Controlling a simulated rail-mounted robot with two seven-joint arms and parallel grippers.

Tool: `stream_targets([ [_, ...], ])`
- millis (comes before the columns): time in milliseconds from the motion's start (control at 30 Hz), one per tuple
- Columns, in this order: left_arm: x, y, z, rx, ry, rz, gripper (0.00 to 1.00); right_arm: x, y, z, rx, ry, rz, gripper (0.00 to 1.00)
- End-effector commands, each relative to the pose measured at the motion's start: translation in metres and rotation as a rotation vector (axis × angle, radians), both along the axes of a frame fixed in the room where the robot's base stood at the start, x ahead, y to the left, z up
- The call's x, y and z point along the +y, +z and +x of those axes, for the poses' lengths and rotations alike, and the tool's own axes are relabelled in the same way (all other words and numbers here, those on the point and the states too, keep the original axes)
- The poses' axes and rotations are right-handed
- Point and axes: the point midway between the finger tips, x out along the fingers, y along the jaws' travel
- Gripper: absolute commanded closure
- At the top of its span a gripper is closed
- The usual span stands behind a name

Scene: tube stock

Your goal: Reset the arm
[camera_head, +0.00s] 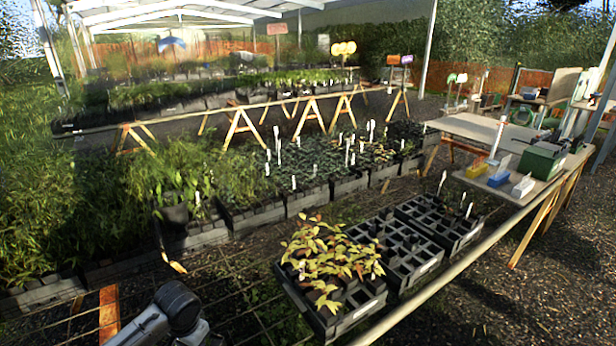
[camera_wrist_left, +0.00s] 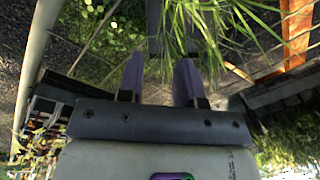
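My left gripper (camera_wrist_left: 158,72) shows in the left wrist view as two purple fingers set apart, with a gap between them. It looks open, and I see nothing clasped in the gap. A dark, narrow shape (camera_wrist_left: 156,28) and long green leaves (camera_wrist_left: 215,25) lie beyond the fingertips; I cannot tell whether they touch. In the head view a grey and black part of my arm (camera_head: 178,308) enters at the bottom left, and its gripper is not visible there. My right gripper is in neither view.
A black tray with yellow-green seedlings (camera_head: 345,322) and emptier trays (camera_head: 432,262) stand right of my arm. Dense potted plants (camera_head: 75,215) are at the left. A pale rail (camera_head: 455,270) crosses the lower right. A worktable (camera_head: 520,170) stands at the far right.

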Motion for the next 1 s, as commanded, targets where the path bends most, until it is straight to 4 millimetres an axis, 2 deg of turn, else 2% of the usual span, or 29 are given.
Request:
stream_targets([
  [67,-0.007,0.014,0.007,-0.087,-0.101,0.066,0.67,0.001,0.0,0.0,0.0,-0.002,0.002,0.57],
  [200,-0.026,0.069,0.022,-0.312,-0.248,0.155,0.67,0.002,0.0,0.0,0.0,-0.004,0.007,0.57],
  [333,-0.049,0.123,0.028,-0.5,-0.327,0.192,0.67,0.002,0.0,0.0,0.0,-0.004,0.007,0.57],
  [400,-0.065,0.15,0.025,-0.606,-0.363,0.199,0.67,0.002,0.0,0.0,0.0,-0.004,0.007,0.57],
  [533,-0.093,0.182,0.005,-0.785,-0.402,0.187,0.67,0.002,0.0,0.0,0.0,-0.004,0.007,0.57],
  [633,-0.106,0.19,-0.019,-0.889,-0.389,0.154,0.67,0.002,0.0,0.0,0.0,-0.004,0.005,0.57],
  [767,-0.109,0.182,-0.054,-0.964,-0.328,0.095,0.67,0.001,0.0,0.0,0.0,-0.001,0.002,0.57],
  [867,-0.105,0.165,-0.084,-0.98,-0.255,0.044,0.67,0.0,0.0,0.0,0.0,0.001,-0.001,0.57],
  [1000,-0.092,0.129,-0.128,-0.942,-0.144,-0.017,0.67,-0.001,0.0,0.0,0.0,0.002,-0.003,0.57],
])
